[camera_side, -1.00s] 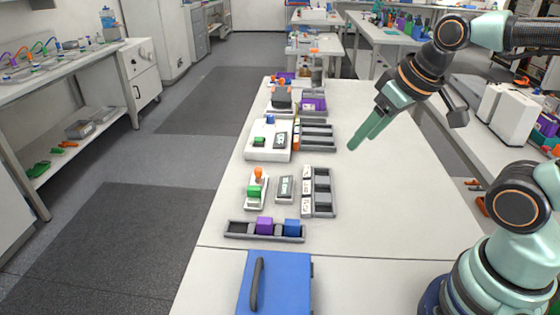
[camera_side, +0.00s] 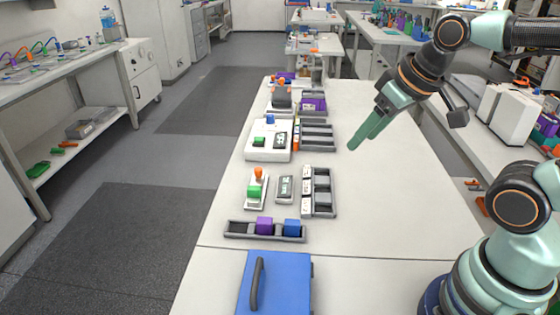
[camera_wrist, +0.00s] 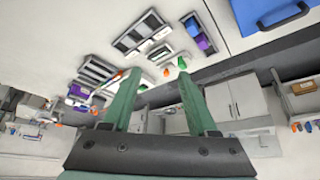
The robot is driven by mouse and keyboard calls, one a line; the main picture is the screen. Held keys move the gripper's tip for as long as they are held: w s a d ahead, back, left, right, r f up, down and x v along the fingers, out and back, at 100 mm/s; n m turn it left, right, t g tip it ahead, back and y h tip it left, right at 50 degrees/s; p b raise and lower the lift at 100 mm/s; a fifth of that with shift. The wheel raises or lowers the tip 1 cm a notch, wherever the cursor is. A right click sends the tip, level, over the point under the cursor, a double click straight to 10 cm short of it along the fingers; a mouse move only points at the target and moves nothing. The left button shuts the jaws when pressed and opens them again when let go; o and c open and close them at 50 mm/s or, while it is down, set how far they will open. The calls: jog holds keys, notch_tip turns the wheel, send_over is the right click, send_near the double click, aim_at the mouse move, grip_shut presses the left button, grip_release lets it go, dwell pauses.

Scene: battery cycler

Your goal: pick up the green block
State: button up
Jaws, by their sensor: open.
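The green block (camera_side: 254,192) sits on a small pale fixture with an orange knob (camera_side: 258,173), near the left edge of the bench in the side view. It also shows small in the wrist view (camera_wrist: 182,63), just above the right finger. My gripper (camera_side: 358,143) is open and empty, above the clear middle of the bench, to the right of the block and well apart from it. Both green fingers show spread apart in the wrist view (camera_wrist: 158,90). A smaller green piece (camera_side: 259,141) is on a white device farther back.
A grey tray (camera_side: 235,229) holds a purple block (camera_side: 265,226) and a blue block (camera_side: 292,226). A small display unit (camera_side: 285,189) and a slotted grey rack (camera_side: 324,192) stand right of the green block. A blue case (camera_side: 290,283) lies in front. The bench's right side is clear.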

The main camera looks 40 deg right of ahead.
jog(key=o, duration=0.3)
jog(key=shift+o, duration=0.2)
jog(key=m+g, duration=0.6)
jog(key=m, duration=0.3)
send_over(254, 188)
notch_tip(254, 188, down, 10)
jog(key=f, duration=0.7)
jog(key=shift+s+a, duration=0.15)
jog(key=shift+s, duration=0.05)
jog(key=shift+w+f, duration=0.15)
jog(key=shift+f, duration=1.2)
jog(key=shift+w+f, duration=0.1)
jog(key=shift+f, duration=1.25)
